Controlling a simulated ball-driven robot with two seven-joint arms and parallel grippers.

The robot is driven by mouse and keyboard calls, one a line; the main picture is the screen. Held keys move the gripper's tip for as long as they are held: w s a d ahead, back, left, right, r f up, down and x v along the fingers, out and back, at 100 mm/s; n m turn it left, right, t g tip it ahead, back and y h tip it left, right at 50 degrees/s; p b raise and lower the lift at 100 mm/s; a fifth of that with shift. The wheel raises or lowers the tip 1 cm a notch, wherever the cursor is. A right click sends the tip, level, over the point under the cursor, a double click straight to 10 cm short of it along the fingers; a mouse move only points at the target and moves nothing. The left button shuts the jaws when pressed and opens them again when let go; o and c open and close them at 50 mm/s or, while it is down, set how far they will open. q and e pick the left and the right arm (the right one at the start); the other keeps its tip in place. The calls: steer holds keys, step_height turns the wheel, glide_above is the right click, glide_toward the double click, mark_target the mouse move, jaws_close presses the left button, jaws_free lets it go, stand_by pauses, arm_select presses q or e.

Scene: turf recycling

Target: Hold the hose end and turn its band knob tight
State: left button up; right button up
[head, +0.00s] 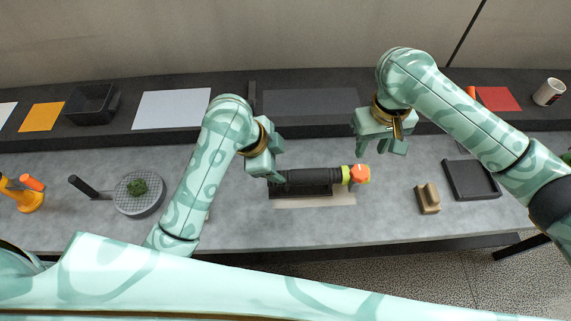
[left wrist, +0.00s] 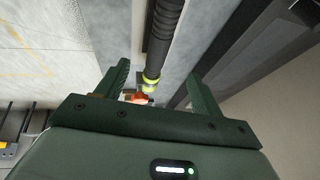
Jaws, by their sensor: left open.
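The black ribbed hose (head: 305,177) lies level in a dark cradle (head: 300,193) on the grey bench. At its right end are a yellow-green band (head: 346,175) and an orange knob (head: 360,174). My left gripper (head: 270,167) is at the hose's left end, partly hiding it. In the left wrist view my open left fingers (left wrist: 160,90) stand apart, with the hose (left wrist: 165,30) showing in the gap between them; contact cannot be told. My right gripper (head: 381,142) is open and empty, above and behind the knob.
A tan block (head: 428,198) and a dark tray (head: 472,180) lie right of the hose. A round grey sieve (head: 139,206) holding a green clump and an orange tool (head: 27,193) stand at left. A raised back shelf carries a bin (head: 92,104), sheets and a mug (head: 548,92).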

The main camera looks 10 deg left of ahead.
mark_target(295, 175)
arm_select(q)
steer(key=x, duration=1.5)
steer(key=shift+w+f, duration=0.15)
steer(key=shift+f, duration=0.1)
steer(key=c, duration=1.4)
steer(key=shift+a, duration=0.1)
